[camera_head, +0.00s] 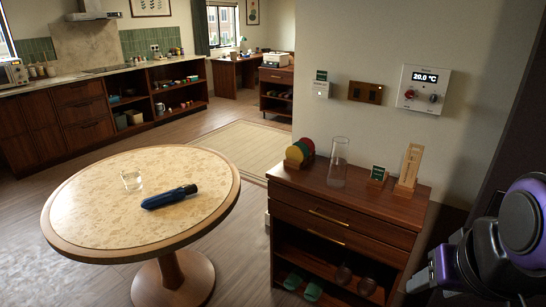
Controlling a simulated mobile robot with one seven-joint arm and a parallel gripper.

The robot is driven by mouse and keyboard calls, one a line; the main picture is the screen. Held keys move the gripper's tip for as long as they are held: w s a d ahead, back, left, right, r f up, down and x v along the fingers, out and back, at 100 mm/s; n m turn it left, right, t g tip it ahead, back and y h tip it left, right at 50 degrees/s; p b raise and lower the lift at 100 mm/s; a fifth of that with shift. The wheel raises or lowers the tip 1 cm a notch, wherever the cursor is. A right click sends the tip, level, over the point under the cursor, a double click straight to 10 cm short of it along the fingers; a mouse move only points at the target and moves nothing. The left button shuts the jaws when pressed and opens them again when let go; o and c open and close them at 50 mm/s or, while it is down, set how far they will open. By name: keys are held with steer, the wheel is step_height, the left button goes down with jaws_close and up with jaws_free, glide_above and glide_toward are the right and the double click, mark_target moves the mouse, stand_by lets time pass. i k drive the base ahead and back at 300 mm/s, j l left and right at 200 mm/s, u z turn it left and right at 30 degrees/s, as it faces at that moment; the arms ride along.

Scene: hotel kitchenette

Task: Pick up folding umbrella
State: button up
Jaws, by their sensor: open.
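A dark blue folding umbrella (170,197) lies on the round table (100,245), to the right of the table's middle. It is closed, with its black end pointing up and to the right. My gripper (422,281) is low at the right edge, by my folded purple and black arm, far from the umbrella. It is open, and its fingertips are small and dark in this view. The dark wooden cabinet stands between it and the table.
A clear glass (131,180) stands on the table behind the umbrella. The wooden cabinet (345,205) holds a glass vase (338,165), coloured discs (299,153) and a wooden stand (410,168). Open floor surrounds the table's left side, with a rug (240,145) behind.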

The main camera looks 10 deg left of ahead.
mark_target(172, 196)
steer(key=u, duration=1.3)
steer(key=i+j+z, duration=0.1)
steer(key=z, duration=0.25)
steer(key=j+z, duration=0.3)
steer(key=i+z, duration=0.15)
steer(key=z, duration=0.2)
steer(key=j+z, duration=0.4)
steer(key=j, duration=0.85)
steer(key=i+j+z, duration=0.1)
steer(key=j, duration=0.8)
steer(key=i+j+u, duration=0.2)
steer(key=u, duration=0.15)
steer(key=i+j+u, duration=0.2)
steer(key=u, duration=0.2)
steer(key=i+j+u, duration=0.35)
steer(key=k+l, duration=0.05)
steer(key=k, duration=0.05)
